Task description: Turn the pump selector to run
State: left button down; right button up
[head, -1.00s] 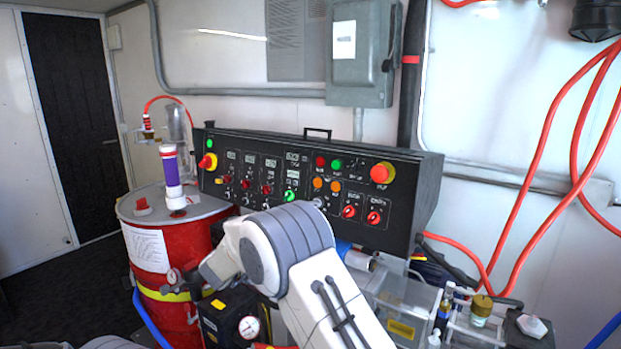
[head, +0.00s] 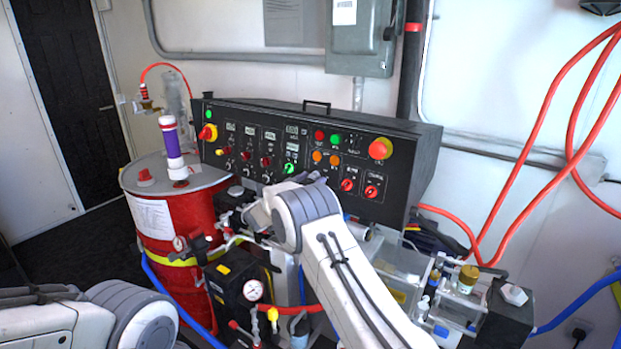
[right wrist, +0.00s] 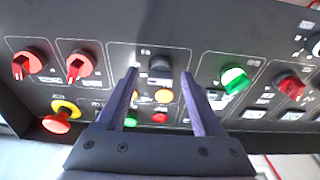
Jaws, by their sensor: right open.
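The black control panel (head: 225,115) carries several selector knobs with labels too small to read, so I cannot tell which is the pump selector. My right gripper (right wrist: 160,73) is open, its two fingers pointing at the panel on either side of a dark grey knob (right wrist: 160,68). Whether they touch it I cannot tell. In the head view my right gripper (head: 312,179) covers that knob. A green knob (right wrist: 233,79), also visible in the head view (head: 289,168), is beside it. Two red knobs (right wrist: 77,65) are on its other side. My left gripper is out of view.
A red and yellow emergency stop (head: 380,148) sticks out at the panel's right end. A red drum (head: 180,215) stands at left. A black gauge box (head: 240,285) and clear containers (head: 400,265) stand below the panel. Red hoses (head: 545,120) hang at right.

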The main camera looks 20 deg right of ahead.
grip_shut()
jog(key=shift+w+f+m+b, duration=0.1)
jog(key=shift+f+m+b, duration=0.1)
jog(key=shift+m+b, duration=0.9)
jog(key=m+g+b, duration=0.1)
jog(key=m+b, duration=0.1)
jog(key=shift+m+h, duration=0.3)
jog(key=shift+m, duration=0.1)
jog(key=m+b, duration=0.1)
jog(key=m, duration=0.1)
jog(key=shift+r+m+g, duration=0.1)
jog(key=shift+m+g, duration=0.2)
jog(key=shift+w+r+m+b, duration=0.1)
jog(key=shift+m+b, duration=0.6)
jog(key=shift+m, duration=0.6)
jog(key=shift+g, duration=0.3)
grip_release()
